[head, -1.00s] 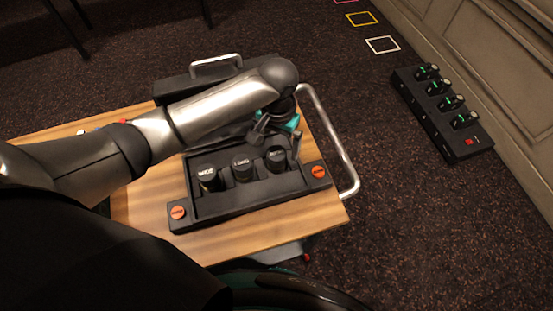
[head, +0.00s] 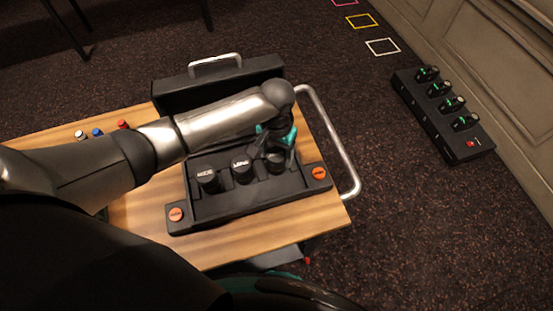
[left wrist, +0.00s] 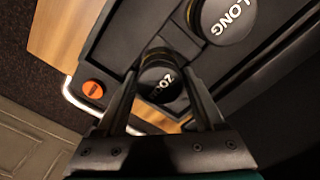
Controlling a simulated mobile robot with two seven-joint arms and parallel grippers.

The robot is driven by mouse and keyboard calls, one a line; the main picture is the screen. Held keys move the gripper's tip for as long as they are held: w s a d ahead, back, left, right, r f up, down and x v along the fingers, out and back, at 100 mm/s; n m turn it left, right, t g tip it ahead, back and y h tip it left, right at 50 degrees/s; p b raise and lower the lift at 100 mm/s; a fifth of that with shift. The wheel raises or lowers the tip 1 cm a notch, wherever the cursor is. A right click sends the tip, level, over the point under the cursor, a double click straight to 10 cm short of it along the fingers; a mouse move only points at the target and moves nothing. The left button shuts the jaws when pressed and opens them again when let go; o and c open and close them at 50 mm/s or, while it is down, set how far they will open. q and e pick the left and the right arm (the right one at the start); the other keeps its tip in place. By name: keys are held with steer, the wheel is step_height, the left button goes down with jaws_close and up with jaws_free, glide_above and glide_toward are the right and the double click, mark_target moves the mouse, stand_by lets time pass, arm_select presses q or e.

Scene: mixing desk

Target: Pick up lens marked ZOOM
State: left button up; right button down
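The ZOOM lens (head: 276,163) is a black cylinder standing in the right part of an open black case (head: 240,206). Its lettered top shows in the left wrist view (left wrist: 161,84). My left gripper (head: 272,152) is over it, with one finger on each side. In the left wrist view the fingers (left wrist: 162,82) are spread apart around the lens; firm contact cannot be made out. The LONG lens (head: 242,169) stands just left of it, and another lens (head: 207,180), marked WIDE, stands further left. My right gripper is not in view.
The case lies on a wooden cart top (head: 270,235) with a metal handle rail (head: 335,145) at right. Its lid (head: 215,88) stands open behind. Small coloured caps (head: 98,132) sit at left. A black unit with green lights (head: 440,112) is on the floor at right.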

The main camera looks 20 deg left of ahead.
arm_select(q)
jaws_close()
stand_by(0.3)
steer(key=shift+r, duration=0.1)
